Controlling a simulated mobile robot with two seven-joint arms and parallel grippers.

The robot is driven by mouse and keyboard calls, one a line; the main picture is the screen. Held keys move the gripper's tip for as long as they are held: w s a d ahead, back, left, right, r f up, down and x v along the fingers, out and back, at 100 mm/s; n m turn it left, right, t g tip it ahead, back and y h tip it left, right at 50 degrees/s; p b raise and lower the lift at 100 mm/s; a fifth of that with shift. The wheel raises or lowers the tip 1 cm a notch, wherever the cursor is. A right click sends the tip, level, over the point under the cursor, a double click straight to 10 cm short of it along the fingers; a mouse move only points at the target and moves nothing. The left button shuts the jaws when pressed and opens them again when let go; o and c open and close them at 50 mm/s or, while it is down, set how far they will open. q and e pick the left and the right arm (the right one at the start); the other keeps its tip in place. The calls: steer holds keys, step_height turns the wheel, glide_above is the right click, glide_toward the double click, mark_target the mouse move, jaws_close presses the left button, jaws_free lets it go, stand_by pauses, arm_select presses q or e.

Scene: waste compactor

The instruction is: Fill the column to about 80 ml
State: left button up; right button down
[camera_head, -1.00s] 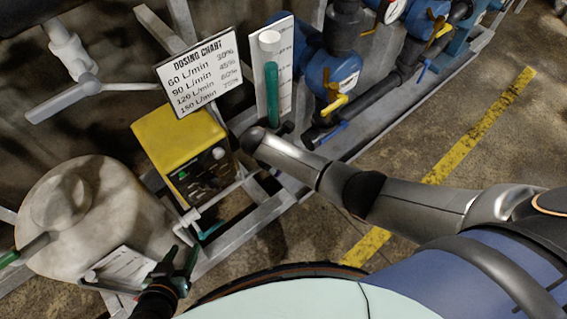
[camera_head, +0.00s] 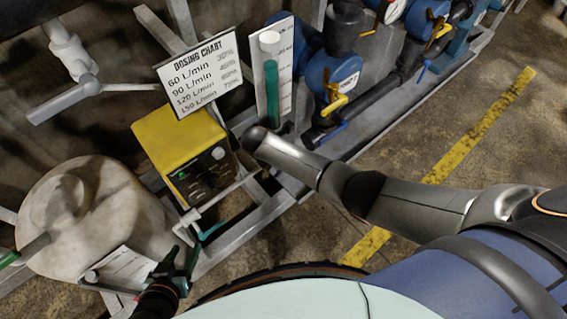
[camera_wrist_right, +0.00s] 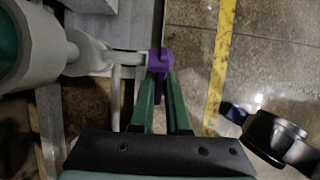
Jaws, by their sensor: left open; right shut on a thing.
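The column (camera_head: 270,45) is a clear upright tube in front of a white scale board (camera_head: 286,75). Green liquid (camera_head: 271,92) fills well over half of it; the scale marks are too small to read. My right arm reaches toward its foot in the head view, and its gripper is hidden there. In the right wrist view my right gripper (camera_wrist_right: 161,80) is shut on a purple valve handle (camera_wrist_right: 160,60) beside grey pipework. A green-filled cylinder (camera_wrist_right: 8,45) shows at that view's upper left. My left gripper (camera_head: 181,262) is open and empty at the lower left.
A yellow dosing pump (camera_head: 178,145) stands left of the column, below a dosing chart (camera_head: 200,72). A pale round tank (camera_head: 95,215) is near my left gripper. Blue meters and valves (camera_head: 335,75) stand to the right. Floor with a yellow line (camera_head: 480,125) is clear.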

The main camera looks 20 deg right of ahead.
steer(key=shift+s+r+g+y+p, duration=0.1)
steer(key=shift+r+g+y+p, duration=0.25)
steer(key=shift+y+p, duration=0.35)
steer(key=shift+a+r+y+p, duration=0.1)
steer(key=shift+y+p, duration=0.4)
steer(key=shift+p, duration=0.1)
steer(key=shift+r+g+y, duration=0.1)
steer(key=shift+g+y, duration=0.35)
steer(key=shift+y, duration=0.55)
steer(key=shift+a+r+g+y, duration=0.1)
steer(key=shift+r+g+y, duration=0.1)
steer(key=shift+y, duration=0.3)
steer(key=shift+r+g+y, duration=0.1)
steer(key=shift+g+y, duration=0.1)
steer(key=shift+y, duration=0.3)
steer(key=c, duration=0.9)
jaws_free()
